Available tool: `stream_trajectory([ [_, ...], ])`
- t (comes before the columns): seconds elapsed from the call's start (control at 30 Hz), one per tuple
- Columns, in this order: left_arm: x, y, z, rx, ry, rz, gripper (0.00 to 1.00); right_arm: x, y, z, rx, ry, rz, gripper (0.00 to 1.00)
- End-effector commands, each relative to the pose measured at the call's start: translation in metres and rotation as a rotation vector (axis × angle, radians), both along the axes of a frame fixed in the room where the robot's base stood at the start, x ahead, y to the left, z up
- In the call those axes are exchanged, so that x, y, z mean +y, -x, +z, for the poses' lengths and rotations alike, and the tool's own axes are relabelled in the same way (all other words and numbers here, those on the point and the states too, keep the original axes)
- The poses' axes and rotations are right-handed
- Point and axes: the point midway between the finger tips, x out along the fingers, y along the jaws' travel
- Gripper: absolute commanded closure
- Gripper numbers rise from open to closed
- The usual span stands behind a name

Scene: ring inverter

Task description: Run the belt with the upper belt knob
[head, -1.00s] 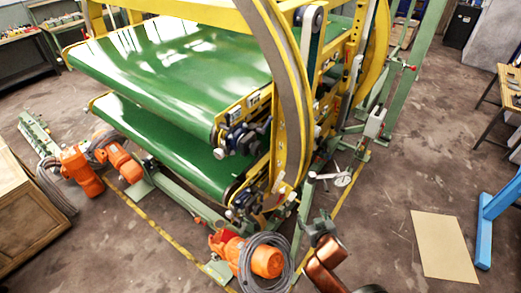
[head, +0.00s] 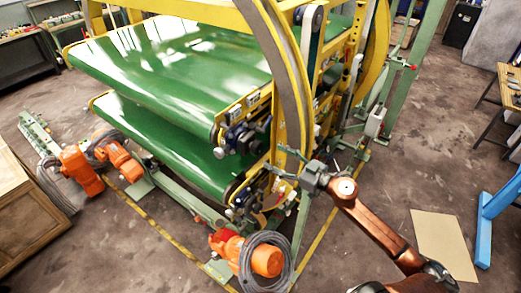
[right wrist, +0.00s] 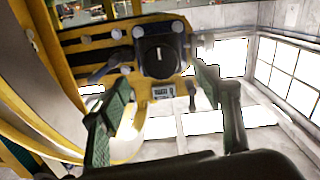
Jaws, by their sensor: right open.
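The ring inverter has a green upper belt (head: 180,55) and a green lower belt (head: 150,135). At the right end of the upper belt is a dark blue and black fitting (head: 240,138), too small to make out clearly. My right gripper (head: 285,163) is beside the yellow ring, right of and a little below that fitting. In the right wrist view, a round black knob (right wrist: 160,55) with a white mark sits on a yellow panel. It lies beyond the gap between my open, empty fingers (right wrist: 157,105), apart from both. I cannot tell for certain which belt it belongs to. My left gripper is not in view.
The yellow ring (head: 285,75) curves close to my right gripper. In the right wrist view a dark lever (right wrist: 103,67) is left of the knob. An orange motor (head: 245,255) with coiled grey cable stands below. Open floor lies to the right around a tan sheet (head: 443,245).

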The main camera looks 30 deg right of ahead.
Motion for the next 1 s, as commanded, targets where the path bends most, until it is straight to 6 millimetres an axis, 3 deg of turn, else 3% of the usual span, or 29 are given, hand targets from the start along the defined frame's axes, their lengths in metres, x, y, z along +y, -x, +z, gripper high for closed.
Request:
stream_trajectory([
  [0.5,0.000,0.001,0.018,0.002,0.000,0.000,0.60,0.026,-0.062,0.002,-0.002,-0.004,-0.002,0.41],
  [0.87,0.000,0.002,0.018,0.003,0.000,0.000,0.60,0.028,-0.066,0.000,0.000,-0.002,-0.001,0.41],
  [1.0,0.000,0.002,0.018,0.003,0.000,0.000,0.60,0.028,-0.066,0.000,-0.001,-0.003,-0.001,0.51],
])
